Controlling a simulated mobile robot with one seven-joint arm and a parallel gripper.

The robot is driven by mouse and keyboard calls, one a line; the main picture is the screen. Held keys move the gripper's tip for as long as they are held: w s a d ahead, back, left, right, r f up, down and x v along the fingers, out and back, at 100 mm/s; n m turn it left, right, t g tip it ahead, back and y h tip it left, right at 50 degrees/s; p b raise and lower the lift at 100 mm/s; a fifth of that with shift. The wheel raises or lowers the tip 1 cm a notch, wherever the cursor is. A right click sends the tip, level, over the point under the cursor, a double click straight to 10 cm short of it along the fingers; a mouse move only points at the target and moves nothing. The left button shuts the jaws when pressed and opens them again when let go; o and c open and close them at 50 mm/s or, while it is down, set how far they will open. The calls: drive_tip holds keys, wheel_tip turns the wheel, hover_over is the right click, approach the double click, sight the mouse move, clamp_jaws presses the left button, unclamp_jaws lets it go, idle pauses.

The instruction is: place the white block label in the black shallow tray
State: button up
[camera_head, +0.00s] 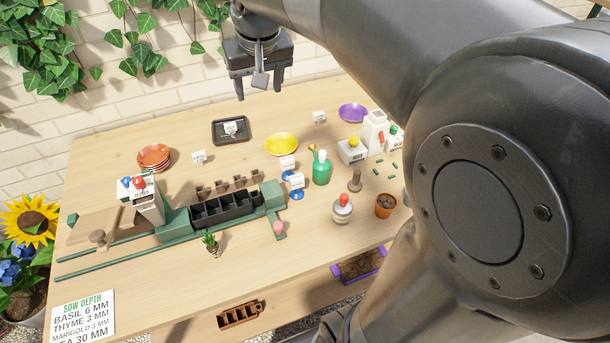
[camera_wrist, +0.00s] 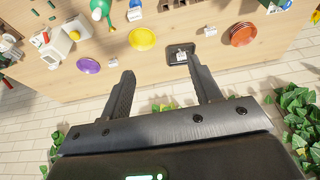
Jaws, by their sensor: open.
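The black shallow tray (camera_head: 219,139) lies flat at the back of the table, left of centre. A small white block label (camera_head: 231,127) with dark marks stands inside it. Both also show in the wrist view, the tray (camera_wrist: 170,58) with the label (camera_wrist: 181,51) in it, partly beside one finger. My gripper (camera_head: 259,92) is open and empty, raised high above the back edge of the table, apart from the tray. Its two fingers (camera_wrist: 160,72) are spread with nothing between them. Other white block labels stand left (camera_head: 199,156) and right (camera_head: 319,117) of the tray.
A yellow dish (camera_head: 281,144), purple dish (camera_head: 353,113) and stacked orange saucers (camera_head: 154,157) lie around. Bare wood surrounds the shallow tray.

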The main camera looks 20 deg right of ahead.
drive_tip(key=s+f+t, duration=0.1)
drive_tip(key=s+f, duration=0.2)
drive_tip(key=s, duration=0.7)
drive_tip(key=s+d+f+t, duration=0.1)
drive_tip(key=s+f, duration=0.2)
drive_tip(key=s, duration=0.7)
drive_tip(key=shift+d+f, duration=0.2)
drive_tip(key=shift+f, duration=0.15)
drive_tip(key=shift+o, duration=0.4)
